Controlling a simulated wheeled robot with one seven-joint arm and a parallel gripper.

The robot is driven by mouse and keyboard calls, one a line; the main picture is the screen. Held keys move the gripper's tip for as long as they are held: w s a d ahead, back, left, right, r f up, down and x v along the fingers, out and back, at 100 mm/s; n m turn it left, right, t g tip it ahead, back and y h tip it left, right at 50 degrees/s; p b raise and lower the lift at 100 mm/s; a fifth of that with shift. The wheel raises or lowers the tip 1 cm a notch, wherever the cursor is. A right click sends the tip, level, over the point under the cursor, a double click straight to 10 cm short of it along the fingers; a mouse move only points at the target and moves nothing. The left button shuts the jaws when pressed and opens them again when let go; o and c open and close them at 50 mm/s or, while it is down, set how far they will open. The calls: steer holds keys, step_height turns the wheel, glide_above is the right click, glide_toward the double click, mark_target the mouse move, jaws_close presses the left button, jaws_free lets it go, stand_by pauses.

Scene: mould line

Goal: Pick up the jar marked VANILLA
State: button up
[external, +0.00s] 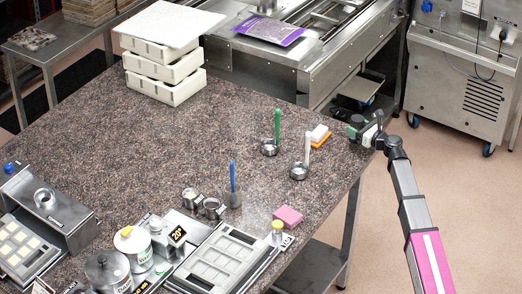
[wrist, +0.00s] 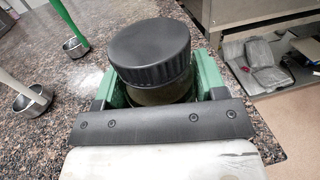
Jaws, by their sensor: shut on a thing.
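A jar with a ribbed black lid (wrist: 151,50) stands upright between the green fingers of my gripper (wrist: 154,88) in the wrist view. The fingers are shut on it from both sides. Its front and any label are hidden behind the gripper's black bar, so I cannot read its marking. In the external view my gripper (external: 358,127) is at the right edge of the speckled counter (external: 180,135). I cannot tell whether the jar touches the counter.
Other jars (external: 133,245) stand at the front. White trays (external: 165,78) are stacked at the back. The counter's middle is clear.

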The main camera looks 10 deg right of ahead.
steer(key=s+a+r, duration=0.6)
steer(key=a+r, duration=0.2)
steer(key=a, duration=0.2)
steer(key=shift+r, duration=0.15)
